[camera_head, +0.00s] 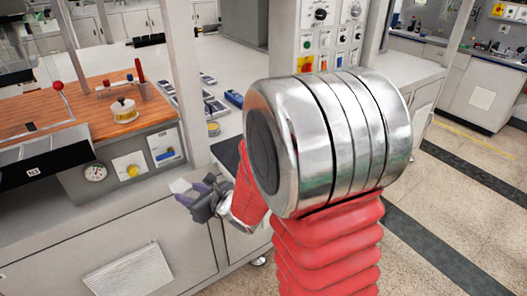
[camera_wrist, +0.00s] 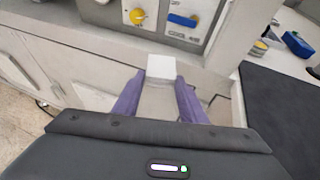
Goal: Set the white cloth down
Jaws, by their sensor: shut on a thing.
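The white cloth (camera_wrist: 161,68) shows in the wrist view as a small pale block between the tips of my gripper's purple fingers. My gripper (camera_wrist: 160,82) is shut on it and holds it in the air in front of the pale bench front. In the head view, my gripper (camera_head: 197,193) is left of my red arm, and the cloth (camera_head: 180,186) shows as a small white patch at its tips. My arm's large metal joint hides much of the middle of the head view.
A dark flat surface (camera_wrist: 285,112) lies right of my gripper in the wrist view. A blue block (camera_wrist: 298,44) and a yellow tin (camera_wrist: 261,46) are beyond it. A control panel with a dial (camera_head: 96,172) and wooden worktop (camera_head: 70,118) stand at the left. Open floor (camera_head: 450,215) lies to the right.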

